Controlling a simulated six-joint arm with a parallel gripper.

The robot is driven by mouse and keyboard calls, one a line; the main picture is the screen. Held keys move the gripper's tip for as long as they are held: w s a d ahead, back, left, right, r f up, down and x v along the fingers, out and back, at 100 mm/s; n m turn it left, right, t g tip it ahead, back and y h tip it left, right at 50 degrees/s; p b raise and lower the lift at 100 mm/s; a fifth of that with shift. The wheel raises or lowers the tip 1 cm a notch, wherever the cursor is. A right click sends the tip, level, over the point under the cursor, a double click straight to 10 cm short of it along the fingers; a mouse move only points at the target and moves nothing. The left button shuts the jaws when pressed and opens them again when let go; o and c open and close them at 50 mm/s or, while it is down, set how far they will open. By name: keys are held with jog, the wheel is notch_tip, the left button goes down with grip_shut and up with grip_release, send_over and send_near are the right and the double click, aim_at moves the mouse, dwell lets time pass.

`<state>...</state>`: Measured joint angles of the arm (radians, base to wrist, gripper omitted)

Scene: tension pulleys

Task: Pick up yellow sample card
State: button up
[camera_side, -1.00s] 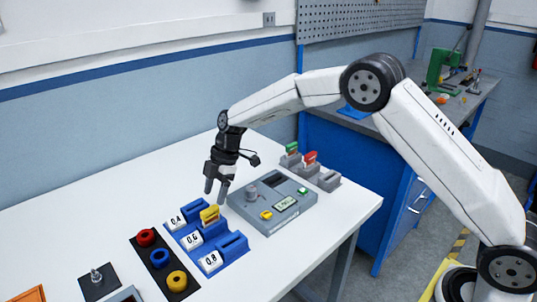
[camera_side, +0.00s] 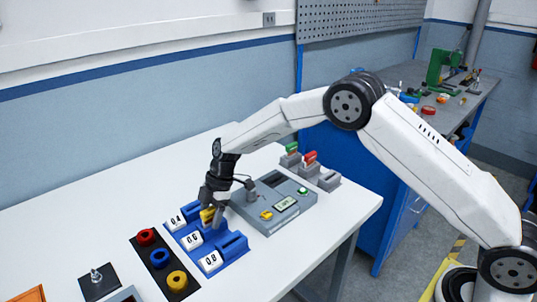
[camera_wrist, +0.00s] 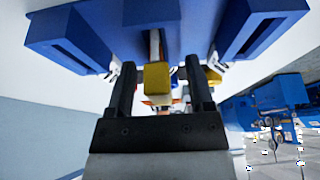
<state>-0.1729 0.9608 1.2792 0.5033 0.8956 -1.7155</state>
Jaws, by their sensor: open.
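The yellow sample card (camera_side: 207,215) stands in a slot of the blue rack (camera_side: 234,254), near the labels 0.4 and 0.6. My gripper (camera_side: 212,217) is lowered at the card, with its fingers about the card's height. In the wrist view, the yellow card (camera_wrist: 157,78) shows between the two dark fingers of my gripper (camera_wrist: 162,80), with gaps on both sides. The fingers are open and do not appear to touch it. The card's lower part is hidden in the blue rack (camera_wrist: 60,38).
A grey device (camera_side: 284,208) with a small display stands close to the right of the rack. A black strip (camera_side: 142,251) with red, blue and yellow rings lies to the left. Grey holders (camera_side: 329,181) with green and red cards stand at the back right.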

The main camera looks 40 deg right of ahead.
aim_at(207, 210)
dwell(0.5)
grip_shut()
jog(key=shift+r, duration=0.5)
notch_tip(207, 210, up, 2)
jog(key=s+d+r, duration=0.3)
jog(key=s+r, duration=0.7)
jog(key=s, duration=0.3)
jog(key=shift+s+d, duration=0.2)
jog(key=shift+s, duration=0.1)
